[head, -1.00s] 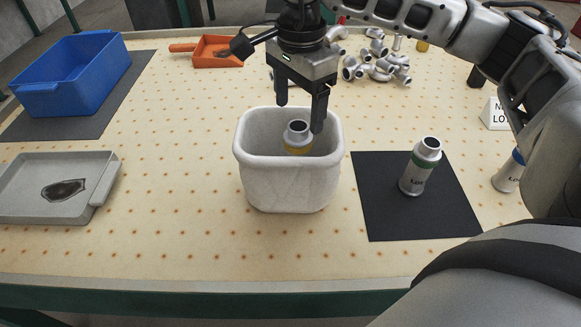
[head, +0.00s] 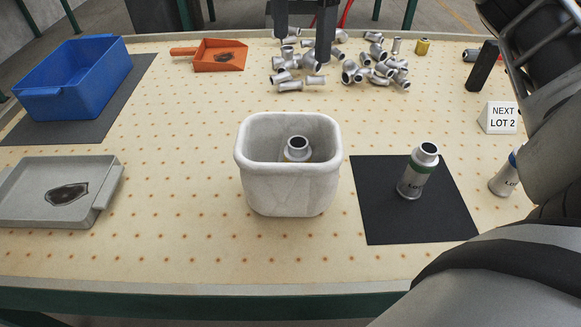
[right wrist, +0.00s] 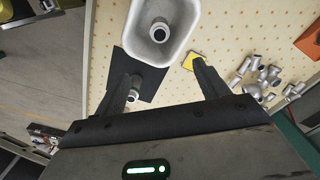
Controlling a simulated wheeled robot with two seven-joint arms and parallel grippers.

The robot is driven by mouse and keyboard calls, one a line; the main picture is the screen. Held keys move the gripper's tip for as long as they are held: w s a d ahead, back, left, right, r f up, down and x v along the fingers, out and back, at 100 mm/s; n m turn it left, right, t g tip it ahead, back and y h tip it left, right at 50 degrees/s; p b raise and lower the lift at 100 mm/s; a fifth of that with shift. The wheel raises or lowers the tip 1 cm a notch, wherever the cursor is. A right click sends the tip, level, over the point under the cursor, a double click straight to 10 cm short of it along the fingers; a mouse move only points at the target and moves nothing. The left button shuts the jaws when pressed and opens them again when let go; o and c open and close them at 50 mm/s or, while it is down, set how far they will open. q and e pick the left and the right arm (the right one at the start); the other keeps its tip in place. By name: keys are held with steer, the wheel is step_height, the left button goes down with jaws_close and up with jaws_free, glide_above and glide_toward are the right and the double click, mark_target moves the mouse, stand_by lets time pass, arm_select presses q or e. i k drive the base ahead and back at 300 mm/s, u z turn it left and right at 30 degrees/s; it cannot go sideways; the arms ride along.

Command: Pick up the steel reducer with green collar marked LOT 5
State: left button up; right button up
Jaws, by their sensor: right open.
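The steel reducer with a green collar (head: 416,172) stands upright on the black mat (head: 375,200), right of the white bin. Its lettering starts "LO"; the number is not readable. My right gripper (head: 303,42) is open and empty, high up at the top edge of the head view, away from this reducer. In the right wrist view, its spread fingers (right wrist: 165,85) show, with the black mat partly behind one finger. My left gripper is not in view.
A white bin (head: 288,190) holds a reducer with a yellowish collar (head: 297,150). A sign (head: 501,117) reads NEXT LOT 2. A blue-collared reducer (head: 505,176) stands at right, partly hidden by my arm. Loose steel fittings (head: 355,68) lie at the back; a grey tray (head: 105,200) is left.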

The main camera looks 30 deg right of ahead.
mark_target(424, 159)
steer(key=k, duration=1)
